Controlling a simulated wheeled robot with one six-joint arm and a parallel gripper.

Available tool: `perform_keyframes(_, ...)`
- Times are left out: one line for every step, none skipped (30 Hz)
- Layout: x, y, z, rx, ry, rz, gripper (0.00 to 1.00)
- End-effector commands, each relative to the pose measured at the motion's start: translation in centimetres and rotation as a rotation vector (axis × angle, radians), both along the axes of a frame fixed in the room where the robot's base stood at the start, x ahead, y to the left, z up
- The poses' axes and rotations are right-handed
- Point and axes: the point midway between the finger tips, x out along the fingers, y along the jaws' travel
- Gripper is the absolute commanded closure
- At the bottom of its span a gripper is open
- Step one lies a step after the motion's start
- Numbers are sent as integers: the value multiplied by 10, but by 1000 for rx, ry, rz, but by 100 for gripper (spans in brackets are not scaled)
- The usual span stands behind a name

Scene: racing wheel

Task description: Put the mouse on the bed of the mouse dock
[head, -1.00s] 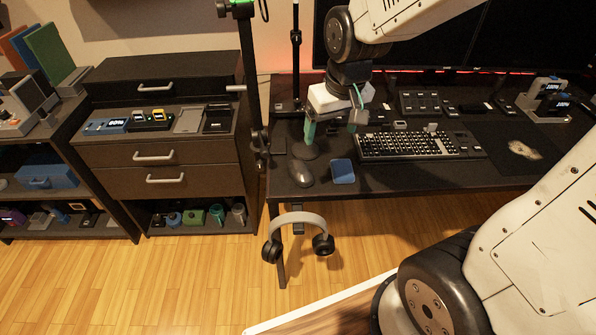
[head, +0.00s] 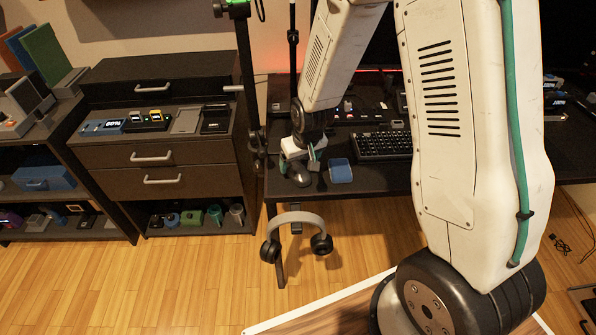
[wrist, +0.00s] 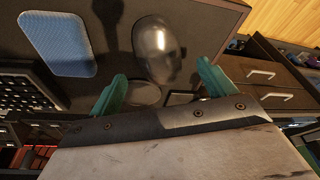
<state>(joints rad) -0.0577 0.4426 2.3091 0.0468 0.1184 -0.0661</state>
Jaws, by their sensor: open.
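The dark, glossy mouse (wrist: 158,50) lies on the desk in the wrist view, in front of the gap between my fingers. In the head view the mouse (head: 302,180) is partly hidden beneath my gripper (head: 302,164). My gripper (wrist: 162,78) is open, with its teal fingertips apart and nothing held between them. A blue dock with a lit display (head: 103,127) stands on the drawer cabinet; I cannot tell whether it is the mouse dock.
A blue pad (head: 341,171) lies right of the mouse, with the keyboard (head: 383,144) beyond it. The drawer cabinet (head: 165,160) stands left of the desk (head: 370,182). A dark upright pole (head: 250,85) stands between them. A headphone-like band (head: 297,217) hangs below the desk edge.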

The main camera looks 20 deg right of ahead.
Motion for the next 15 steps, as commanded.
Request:
perform_keyframes(1, 1, -9, -1, 4, 1, 18)
perform_keyframes(2, 2, -14, -1, 5, 1, 18)
perform_keyframes(4, 2, -19, -1, 3, 1, 18)
perform_keyframes(5, 2, -22, -1, 3, 1, 18)
perform_keyframes(6, 2, -25, 0, 4, 0, 18)
perform_keyframes(6, 2, -28, 0, 3, 0, 18)
perform_keyframes(7, 2, -30, 0, 2, 0, 18)
perform_keyframes(8, 2, -31, 0, 2, 0, 18)
perform_keyframes(8, 2, -32, 0, 1, 0, 18)
perform_keyframes(8, 2, -33, 0, 1, 0, 18)
perform_keyframes(8, 2, -33, 0, 1, 0, 18)
perform_keyframes(8, 2, -32, 0, 1, 0, 18)
perform_keyframes(8, 2, -32, 0, 0, 0, 18)
perform_keyframes(8, 2, -32, 0, 0, 0, 18)
perform_keyframes(8, 2, -32, 0, 1, 0, 18)
